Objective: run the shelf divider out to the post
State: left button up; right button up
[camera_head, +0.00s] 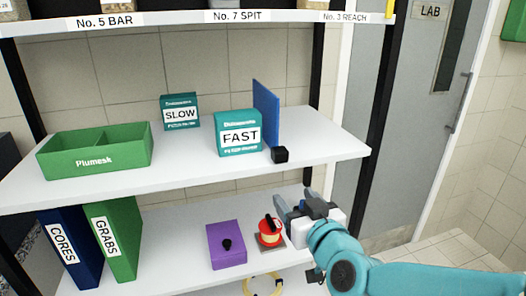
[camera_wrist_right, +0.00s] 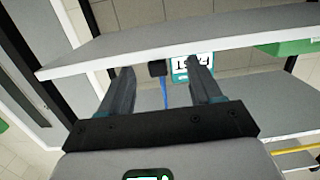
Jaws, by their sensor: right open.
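The shelf divider is an upright blue panel (camera_head: 266,112) on the middle shelf (camera_head: 190,170), right of the teal FAST box (camera_head: 238,133). A black block (camera_head: 280,155) sits at its front foot, at the shelf's front edge. A black post (camera_head: 377,110) stands at the shelf's right end, with bare shelf between it and the divider. My right gripper (camera_head: 291,201) is open and empty, in front of and below the shelf edge. In the right wrist view the black block (camera_wrist_right: 157,68) appears between its fingertips (camera_wrist_right: 164,73), apart from them. My left gripper is out of view.
A green Plumesk bin (camera_head: 95,153) and a teal SLOW box (camera_head: 181,112) stand farther left on the shelf. A grey door (camera_head: 415,110) is at right.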

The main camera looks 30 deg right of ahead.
aim_at(278, 151)
notch_tip(278, 151, up, 4)
jog(key=s+t, duration=0.1)
jog(key=s, duration=0.1)
pick_arm(q)
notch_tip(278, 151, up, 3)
jog(key=p, duration=0.2)
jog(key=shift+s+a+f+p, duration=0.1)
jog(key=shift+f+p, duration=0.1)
jog(key=shift+p, duration=0.15)
pick_arm(e)
jog(key=shift+h, duration=0.3)
jog(key=x, duration=1.6)
jog(key=shift+d+r, duration=0.15)
jog(key=shift+d, duration=0.25)
jog(key=shift+w, duration=0.15)
